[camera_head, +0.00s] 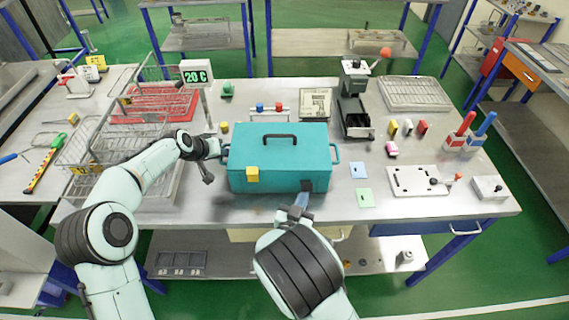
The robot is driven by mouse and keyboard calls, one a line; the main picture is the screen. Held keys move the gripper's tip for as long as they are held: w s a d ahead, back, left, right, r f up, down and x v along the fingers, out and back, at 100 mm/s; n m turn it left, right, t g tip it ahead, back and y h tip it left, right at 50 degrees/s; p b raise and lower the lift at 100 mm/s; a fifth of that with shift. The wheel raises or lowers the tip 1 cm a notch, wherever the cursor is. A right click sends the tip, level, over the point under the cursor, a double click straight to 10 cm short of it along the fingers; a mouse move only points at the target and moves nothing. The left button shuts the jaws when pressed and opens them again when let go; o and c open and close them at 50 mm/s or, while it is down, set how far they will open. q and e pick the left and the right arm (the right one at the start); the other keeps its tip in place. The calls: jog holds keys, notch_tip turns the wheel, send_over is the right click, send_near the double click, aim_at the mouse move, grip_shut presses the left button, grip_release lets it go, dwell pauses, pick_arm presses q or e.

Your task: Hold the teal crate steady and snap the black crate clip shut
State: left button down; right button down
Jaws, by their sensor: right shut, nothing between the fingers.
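The teal crate (280,148) stands on the metal workbench with its lid down and a black handle (266,139) on top. A yellow clip (252,174) is on the left of its front face. The black crate clip (307,185) is low on the right of the front face; its exact angle is too small to tell. My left gripper (221,148) is at the crate's left side handle; its fingers are too hidden to show whether they grip it. My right gripper (302,199) is shut and empty, just below and in front of the black clip, touching or very near it.
A wire rack (85,150) and a red tray (155,106) are left of the crate. A dark press-like device (354,100) stands behind right. Blue (358,170) and green (364,198) cards and a white plate (412,181) lie to the right.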

aim_at(304, 187)
pick_arm(q)
jog(key=shift+s+d+f, duration=0.1)
jog(key=shift+s+f, duration=0.05)
jog(key=shift+f, duration=0.1)
pick_arm(e)
jog(key=shift+w+r, duration=0.25)
jog(key=shift+r, duration=0.65)
dwell(0.9)
jog(key=shift+w+r, duration=0.6)
dwell(1.0)
jog(key=shift+s, duration=0.1)
jog(key=shift+s, duration=2.45)
pick_arm(q)
jog(key=shift+f, duration=0.1)
pick_arm(e)
jog(key=v, duration=1.2)
jog(key=shift+a, duration=0.1)
